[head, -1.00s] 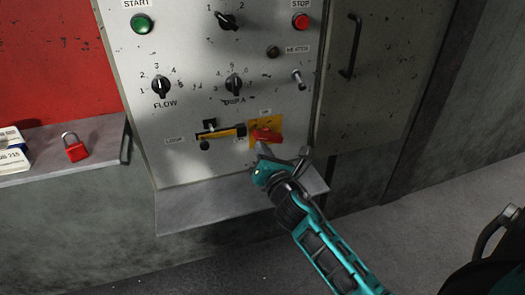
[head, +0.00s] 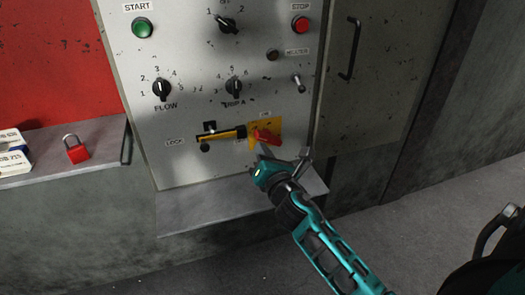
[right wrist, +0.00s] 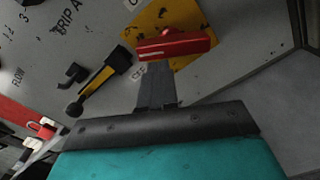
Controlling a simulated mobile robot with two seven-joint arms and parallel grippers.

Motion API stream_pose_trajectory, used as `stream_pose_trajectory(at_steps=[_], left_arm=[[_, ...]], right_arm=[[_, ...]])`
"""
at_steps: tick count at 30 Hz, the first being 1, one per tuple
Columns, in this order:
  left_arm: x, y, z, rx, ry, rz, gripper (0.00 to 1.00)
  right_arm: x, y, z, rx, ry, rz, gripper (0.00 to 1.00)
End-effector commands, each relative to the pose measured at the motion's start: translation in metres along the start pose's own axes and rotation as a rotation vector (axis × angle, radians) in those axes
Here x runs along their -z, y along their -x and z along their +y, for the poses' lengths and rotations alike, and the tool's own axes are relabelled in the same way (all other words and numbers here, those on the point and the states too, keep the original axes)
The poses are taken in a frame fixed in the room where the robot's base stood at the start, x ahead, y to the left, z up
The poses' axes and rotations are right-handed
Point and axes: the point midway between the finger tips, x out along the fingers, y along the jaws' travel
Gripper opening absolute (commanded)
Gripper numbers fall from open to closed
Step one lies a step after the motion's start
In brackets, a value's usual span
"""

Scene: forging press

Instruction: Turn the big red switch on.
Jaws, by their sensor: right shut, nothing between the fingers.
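The big red switch (head: 267,136) is a red handle on a yellow plate (head: 256,126), low on the right part of the grey control panel. It slopes a little down to the right in the head view. In the right wrist view the red switch (right wrist: 174,45) lies just beyond my fingers. My right gripper (head: 262,150) is shut and empty, just below the switch. Its closed fingers (right wrist: 157,86) point at the handle's underside; I cannot tell whether they touch it. My left gripper is not in view.
A yellow-and-black lock slider (head: 222,134) sits just left of the switch. Knobs, a small toggle (head: 298,83), a green start button (head: 142,27) and a red stop button (head: 300,24) are above. A red padlock (head: 77,153) lies on the left shelf. A ledge (head: 195,208) juts below.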

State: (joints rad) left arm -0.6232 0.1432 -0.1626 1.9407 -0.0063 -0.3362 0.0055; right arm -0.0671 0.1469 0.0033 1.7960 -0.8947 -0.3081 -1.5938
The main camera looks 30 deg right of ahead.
Motion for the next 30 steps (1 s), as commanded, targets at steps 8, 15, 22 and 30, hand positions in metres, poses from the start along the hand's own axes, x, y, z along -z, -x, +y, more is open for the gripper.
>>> stream_pose_trajectory(at_steps=[8, 15, 22, 30], left_arm=[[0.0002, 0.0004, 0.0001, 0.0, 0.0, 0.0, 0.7], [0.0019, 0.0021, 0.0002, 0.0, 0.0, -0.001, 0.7], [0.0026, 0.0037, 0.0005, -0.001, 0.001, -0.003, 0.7], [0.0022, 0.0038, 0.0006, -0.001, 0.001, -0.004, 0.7]], right_arm=[[-0.0037, -0.0008, 0.0005, -0.001, 0.002, -0.007, 0.0], [-0.006, -0.0009, 0.0012, -0.002, 0.004, -0.008, 0.0], [-0.008, -0.001, 0.0012, -0.002, 0.004, -0.009, 0.0], [-0.0088, -0.0013, 0.0011, -0.001, 0.004, -0.011, 0.0]])
